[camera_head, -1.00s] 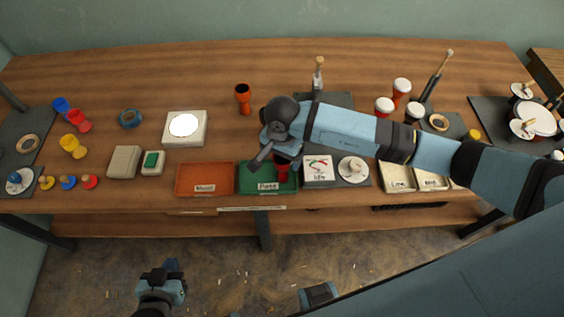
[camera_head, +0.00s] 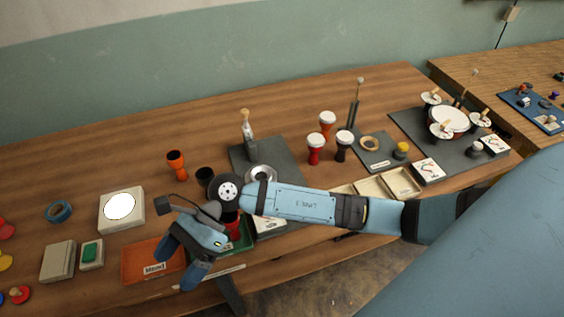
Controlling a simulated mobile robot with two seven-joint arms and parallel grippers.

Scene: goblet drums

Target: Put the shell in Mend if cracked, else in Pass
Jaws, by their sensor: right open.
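A red shell (camera_head: 233,226) sits in the green Pass tray (camera_head: 245,238), partly hidden by my right arm; I cannot see whether it is cracked. The orange Mend tray (camera_head: 140,258) lies to the left of the Pass tray and shows no shell in its visible part. My right gripper (camera_head: 182,262) is open and empty, with its fingers over the right side of the Mend tray, left of the red shell. My left gripper is out of view.
A white lit pad (camera_head: 120,207) is at left. Several small drums, including a red one (camera_head: 316,149), stand right of the grey mat (camera_head: 281,157).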

